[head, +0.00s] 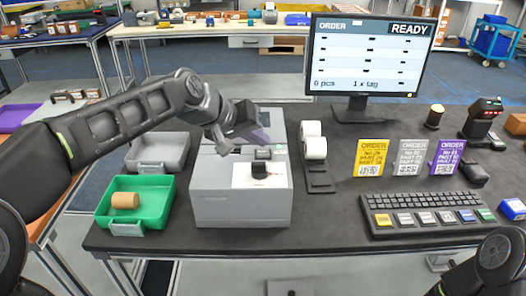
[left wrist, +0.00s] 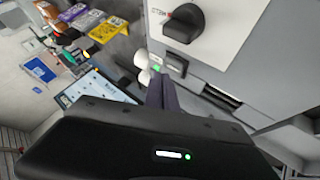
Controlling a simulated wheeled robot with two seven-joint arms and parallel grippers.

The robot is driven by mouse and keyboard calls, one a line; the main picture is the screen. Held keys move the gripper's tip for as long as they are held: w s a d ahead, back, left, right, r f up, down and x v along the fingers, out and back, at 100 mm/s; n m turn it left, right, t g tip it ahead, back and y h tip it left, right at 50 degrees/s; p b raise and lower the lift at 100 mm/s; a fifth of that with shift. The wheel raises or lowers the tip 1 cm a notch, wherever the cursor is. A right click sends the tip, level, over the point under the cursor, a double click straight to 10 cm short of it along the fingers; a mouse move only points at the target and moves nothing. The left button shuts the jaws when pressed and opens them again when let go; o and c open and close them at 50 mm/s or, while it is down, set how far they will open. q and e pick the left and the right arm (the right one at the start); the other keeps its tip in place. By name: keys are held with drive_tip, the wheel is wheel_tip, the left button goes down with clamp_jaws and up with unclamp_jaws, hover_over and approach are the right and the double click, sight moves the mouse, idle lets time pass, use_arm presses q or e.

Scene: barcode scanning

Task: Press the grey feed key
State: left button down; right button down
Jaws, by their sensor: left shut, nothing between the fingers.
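A grey label machine (head: 222,200) stands on the dark bench, with a white front panel and a black knob (head: 259,171) on it. A small dark grey block (head: 263,153), which looks like the feed key, sits at the panel's upper edge beside a green light. In the left wrist view, the block (left wrist: 174,64) lies just beyond my fingertips, with the knob (left wrist: 183,24) farther up. My left gripper (head: 262,136) is shut and empty, close above and behind the block. I cannot tell whether they touch. My right gripper is out of view.
A green bin (head: 165,205) with a brown roll and a grey bin (head: 178,150) stand left of the machine. White rolls (head: 315,147), order cards (head: 412,158), a keyboard (head: 428,222) and a monitor reading READY (head: 365,60) are to the right.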

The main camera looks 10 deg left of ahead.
sight(260, 153)
use_arm(q)
drive_tip(key=shift+f, duration=0.15)
idle(0.3)
drive_tip(key=shift+f+b, duration=0.3)
drive_tip(key=shift+b, duration=0.1)
drive_tip(key=shift+f+b, duration=0.4)
drive_tip(key=shift+f, duration=0.05)
idle(0.5)
drive_tip(key=shift+r, duration=0.15)
drive_tip(key=shift+r+p, duration=0.7)
drive_tip(key=shift+r, duration=0.05)
wheel_tip(260, 153, up, 5)
drive_tip(key=p, duration=0.4)
idle(1.0)
